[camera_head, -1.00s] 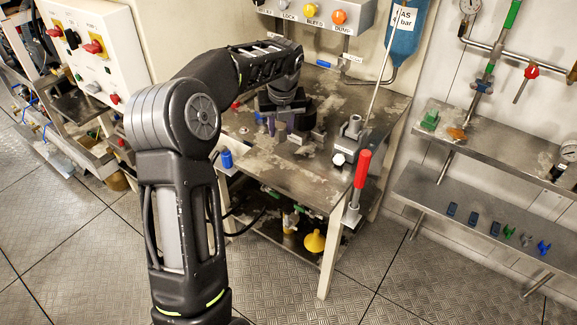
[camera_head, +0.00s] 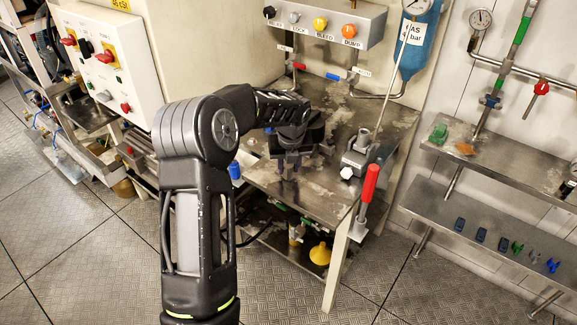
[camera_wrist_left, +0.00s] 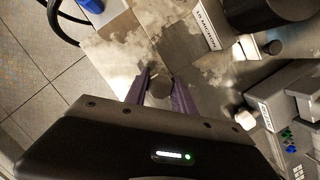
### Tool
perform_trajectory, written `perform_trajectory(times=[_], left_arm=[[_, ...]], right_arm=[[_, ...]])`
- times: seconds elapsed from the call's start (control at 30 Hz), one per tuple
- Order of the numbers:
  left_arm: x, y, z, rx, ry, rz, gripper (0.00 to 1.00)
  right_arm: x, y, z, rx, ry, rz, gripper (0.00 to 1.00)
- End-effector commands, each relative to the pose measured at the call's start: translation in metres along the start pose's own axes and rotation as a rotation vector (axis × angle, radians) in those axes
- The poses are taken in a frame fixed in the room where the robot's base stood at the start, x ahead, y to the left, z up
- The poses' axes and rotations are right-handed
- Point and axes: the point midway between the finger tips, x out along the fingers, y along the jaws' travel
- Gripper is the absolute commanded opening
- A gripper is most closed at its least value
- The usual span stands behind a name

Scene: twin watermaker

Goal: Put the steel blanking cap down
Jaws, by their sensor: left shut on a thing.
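My left gripper (camera_head: 289,168) is over the front part of the steel worktable (camera_head: 312,196), pointing down. In the left wrist view its two purple fingers (camera_wrist_left: 160,92) are shut on a small round, dark grey piece, the steel blanking cap (camera_wrist_left: 158,87). The worn metal tabletop (camera_wrist_left: 108,58) lies beneath it. I cannot tell whether the cap touches the tabletop. In the head view the cap cannot be made out between the fingers. My right gripper is not in view.
A grey block device (camera_head: 357,160) with a red-handled lever (camera_head: 369,184) stands at the table's right. A blue-capped item (camera_head: 235,171) is at the left edge. In the wrist view, a dark cylinder (camera_wrist_left: 258,12) with a label is near the gripper. Wall shelves (camera_head: 470,215) are at right.

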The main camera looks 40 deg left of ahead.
Motion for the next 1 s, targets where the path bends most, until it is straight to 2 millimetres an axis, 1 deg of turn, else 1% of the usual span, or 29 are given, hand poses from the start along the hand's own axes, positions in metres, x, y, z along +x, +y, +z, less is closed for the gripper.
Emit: perform_trajectory(times=[0.4, 0.43, 0.7, 1.0], left_arm=[[0.0062, -0.0001, -0.0015, 0.000, -0.001, -0.001, 0.00], [0.0064, 0.0000, -0.0016, 0.000, -0.001, -0.001, 0.31], [0.0058, -0.0001, -0.0015, 0.000, -0.001, 0.000, 0.52], [0.0032, -0.0002, -0.0006, 0.000, -0.002, -0.001, 0.52]], right_arm=[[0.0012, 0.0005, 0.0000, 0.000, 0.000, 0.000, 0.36], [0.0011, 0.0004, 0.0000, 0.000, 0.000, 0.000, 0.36], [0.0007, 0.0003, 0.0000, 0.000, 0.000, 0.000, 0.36], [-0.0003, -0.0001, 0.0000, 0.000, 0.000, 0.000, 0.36]])
